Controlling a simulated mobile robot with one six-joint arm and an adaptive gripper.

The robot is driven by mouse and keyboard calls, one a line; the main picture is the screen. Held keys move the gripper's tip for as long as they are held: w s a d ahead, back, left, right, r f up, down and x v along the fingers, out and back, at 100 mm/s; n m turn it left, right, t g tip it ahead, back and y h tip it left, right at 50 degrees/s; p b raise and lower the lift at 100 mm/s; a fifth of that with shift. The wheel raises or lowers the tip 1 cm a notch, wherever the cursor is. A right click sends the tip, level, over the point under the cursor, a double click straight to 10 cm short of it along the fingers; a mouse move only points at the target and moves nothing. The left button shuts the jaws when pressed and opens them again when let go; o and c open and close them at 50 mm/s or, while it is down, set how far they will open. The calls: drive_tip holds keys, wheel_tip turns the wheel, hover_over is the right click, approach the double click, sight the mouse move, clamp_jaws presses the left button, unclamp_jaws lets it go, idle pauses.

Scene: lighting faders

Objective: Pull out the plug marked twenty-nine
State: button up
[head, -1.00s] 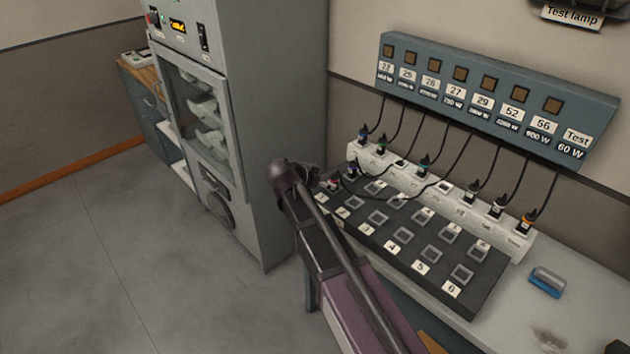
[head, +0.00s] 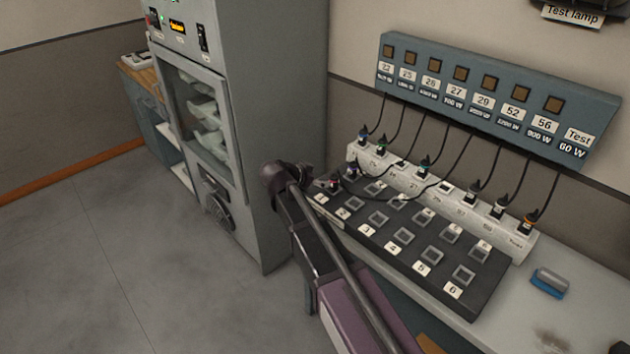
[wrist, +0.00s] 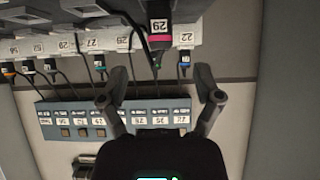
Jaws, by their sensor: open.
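The plug marked twenty-nine (wrist: 158,27) has a white label and a pink-red band, and shows at the top of the wrist view. In the head view a plug with a reddish band (head: 334,184) stands in the dark panel (head: 375,225) near number 1; its own label is too small to read there. My gripper (wrist: 161,85) is open and empty, its two fingers spread to either side below the plug in the wrist picture, apart from it. In the head view its fingers are mostly hidden behind my wrist, left of the panel.
A second plug (head: 351,171) stands close beside the red-banded one. Behind is a white socket strip (head: 520,246) with several plugs and hanging cables, below a blue-grey labelled box (head: 600,105). A tall grey cabinet (head: 245,130) stands left of my arm. A blue brush-like item (head: 548,283) lies right.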

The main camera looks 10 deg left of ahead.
sight(330, 179)
drive_tip(key=shift+b+x, duration=1.9)
drive_tip(key=shift+x, duration=1.8)
clamp_jaws()
drive_tip(key=shift+r+p, duration=0.3)
drive_tip(key=shift+r, duration=0.05)
drive_tip(key=shift+r+p, duration=2.05)
